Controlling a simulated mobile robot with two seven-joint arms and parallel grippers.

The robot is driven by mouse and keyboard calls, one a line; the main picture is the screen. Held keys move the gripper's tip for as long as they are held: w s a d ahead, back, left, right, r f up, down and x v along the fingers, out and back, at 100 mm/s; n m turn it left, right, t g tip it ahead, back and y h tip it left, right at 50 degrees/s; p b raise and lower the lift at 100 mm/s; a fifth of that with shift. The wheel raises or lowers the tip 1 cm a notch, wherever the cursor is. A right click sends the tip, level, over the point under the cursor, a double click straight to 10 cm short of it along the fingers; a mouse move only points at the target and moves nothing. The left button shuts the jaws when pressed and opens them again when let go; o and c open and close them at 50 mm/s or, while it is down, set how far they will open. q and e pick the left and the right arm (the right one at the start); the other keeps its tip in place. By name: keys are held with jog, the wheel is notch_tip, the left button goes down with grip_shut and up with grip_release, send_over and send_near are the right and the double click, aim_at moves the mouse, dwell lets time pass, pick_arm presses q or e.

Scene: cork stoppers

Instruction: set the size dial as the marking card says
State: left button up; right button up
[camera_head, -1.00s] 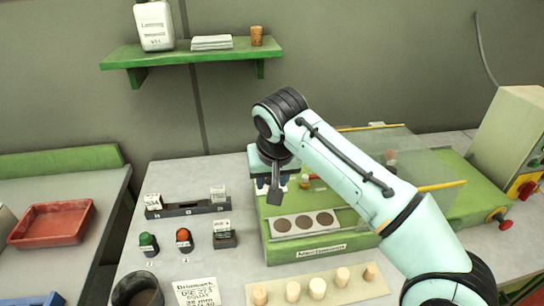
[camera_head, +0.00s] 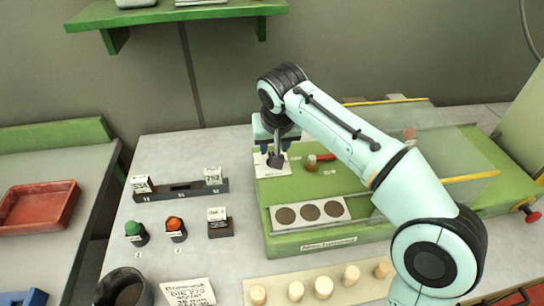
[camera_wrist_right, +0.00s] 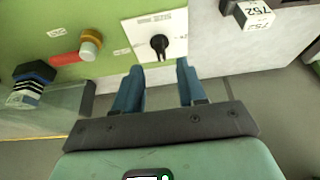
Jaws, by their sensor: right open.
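The size dial is a black pointer knob (camera_wrist_right: 159,43) on a white plate with fine print, set in the green machine top. In the head view, the white plate (camera_head: 268,170) shows under my right gripper (camera_head: 276,150), which partly hides it. In the right wrist view, the blue fingers of this gripper (camera_wrist_right: 158,72) are apart and empty, with the knob just beyond and between their tips. The marking card (camera_head: 188,292) lies at the front of the bench with handwriting reading roughly "DIE 272", a word like "squat" and "28 mm". My left gripper is out of view.
A green button (camera_head: 134,229), an orange-red button (camera_head: 175,224) and a dark rack (camera_head: 180,191) with number tags stand left of the machine (camera_head: 330,240). Several corks stand on a pale strip (camera_head: 278,285) in front. A red-handled part (camera_wrist_right: 66,59) lies near the dial.

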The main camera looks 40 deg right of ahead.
jog(key=b+x, duration=0.1)
jog(key=x, duration=0.5)
jog(key=shift+w, duration=0.1)
grip_shut()
